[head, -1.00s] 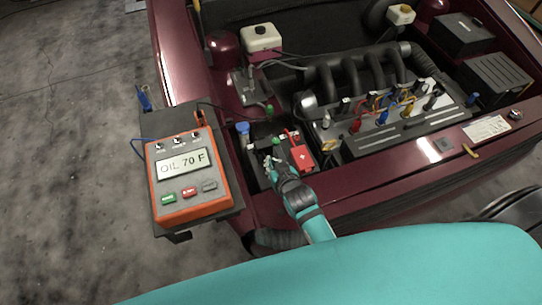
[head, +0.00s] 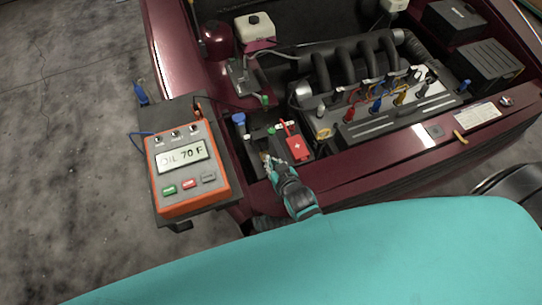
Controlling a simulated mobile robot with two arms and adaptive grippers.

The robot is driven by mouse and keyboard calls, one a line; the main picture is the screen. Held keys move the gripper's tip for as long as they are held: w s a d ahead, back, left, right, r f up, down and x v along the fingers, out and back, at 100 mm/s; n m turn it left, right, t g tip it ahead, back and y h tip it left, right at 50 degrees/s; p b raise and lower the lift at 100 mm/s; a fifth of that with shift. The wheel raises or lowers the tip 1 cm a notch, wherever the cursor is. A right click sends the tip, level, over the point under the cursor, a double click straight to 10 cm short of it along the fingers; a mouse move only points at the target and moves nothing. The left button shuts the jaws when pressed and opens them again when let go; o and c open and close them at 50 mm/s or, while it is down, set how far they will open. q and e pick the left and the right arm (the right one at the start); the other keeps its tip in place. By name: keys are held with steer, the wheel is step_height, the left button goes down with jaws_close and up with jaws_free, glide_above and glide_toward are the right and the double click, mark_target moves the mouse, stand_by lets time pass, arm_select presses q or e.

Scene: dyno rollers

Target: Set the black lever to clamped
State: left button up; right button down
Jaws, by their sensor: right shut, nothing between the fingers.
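A dark battery (head: 312,132) with a red terminal cover (head: 297,148) marked with a plus sits in the engine bay. My right gripper (head: 268,164) is shut and empty at the battery's front left, to the left of the red cover. I cannot make out the black lever as a separate part; it may be hidden by the gripper or too small against the dark battery. I cannot tell whether the gripper touches anything there. My left gripper is out of view.
An orange tester (head: 183,166) reading "OIL 70 F" stands left of the battery. A blue-capped part (head: 239,120) is close to the gripper. The engine cover (head: 398,118) with several coloured connectors lies to the right. The maroon front panel (head: 390,170) borders the bay.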

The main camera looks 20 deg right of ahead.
steer(key=shift+s, duration=0.4)
steer(key=shift+r, duration=0.1)
steer(key=v, duration=1.2)
steer(key=shift+s, duration=0.1)
